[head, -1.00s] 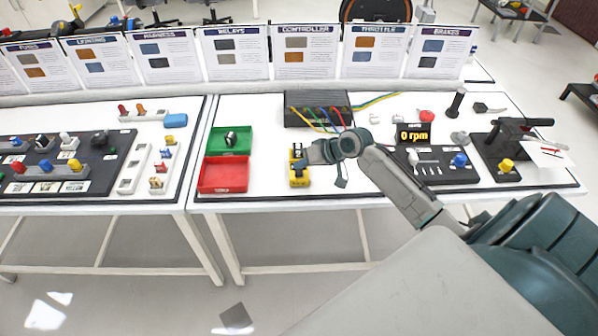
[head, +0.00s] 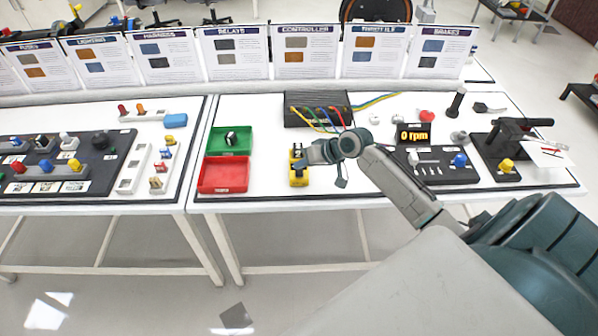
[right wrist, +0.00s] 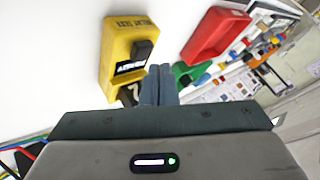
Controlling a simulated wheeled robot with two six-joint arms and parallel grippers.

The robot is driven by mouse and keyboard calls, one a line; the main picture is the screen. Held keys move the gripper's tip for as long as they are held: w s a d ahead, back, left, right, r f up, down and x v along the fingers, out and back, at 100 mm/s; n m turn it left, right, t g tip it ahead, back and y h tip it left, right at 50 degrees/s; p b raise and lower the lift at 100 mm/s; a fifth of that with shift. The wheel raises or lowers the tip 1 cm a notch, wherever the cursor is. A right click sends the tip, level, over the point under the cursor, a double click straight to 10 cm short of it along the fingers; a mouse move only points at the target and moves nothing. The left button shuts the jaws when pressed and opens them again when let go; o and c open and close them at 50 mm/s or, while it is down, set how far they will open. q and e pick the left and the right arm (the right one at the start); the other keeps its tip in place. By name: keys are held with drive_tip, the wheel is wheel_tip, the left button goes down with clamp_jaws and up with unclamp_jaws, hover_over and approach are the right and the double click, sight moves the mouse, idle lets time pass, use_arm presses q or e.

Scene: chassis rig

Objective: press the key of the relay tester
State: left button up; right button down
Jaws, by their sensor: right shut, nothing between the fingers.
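The relay tester is a small yellow box (head: 299,180) near the front of the right table, left of the middle. In the right wrist view its yellow body (right wrist: 116,45) shows a black block, a dark label strip and another black part at the end near my gripper. My right gripper (head: 300,162) is shut and empty, over the rear part of the tester. In the right wrist view its closed fingertips (right wrist: 159,72) are beside the tester's lower right edge; I cannot tell whether they touch it. My left gripper is not in view.
A green bin (head: 230,141) holding a dark relay and a red bin (head: 223,175) stand left of the tester. A black box with coloured wires (head: 318,108) is behind it. A black panel with a 0 rpm display (head: 412,134) stands to the right.

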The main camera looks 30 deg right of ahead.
sight(302, 173)
drive_tip(key=shift+f, duration=0.1)
drive_tip(key=shift+f, duration=0.3)
drive_tip(key=shift+f, duration=0.45)
idle(0.6)
drive_tip(key=shift+r+p, duration=0.85)
drive_tip(key=shift+r, duration=0.05)
wheel_tip(302, 173, up, 5)
drive_tip(key=p, duration=0.5)
idle(0.4)
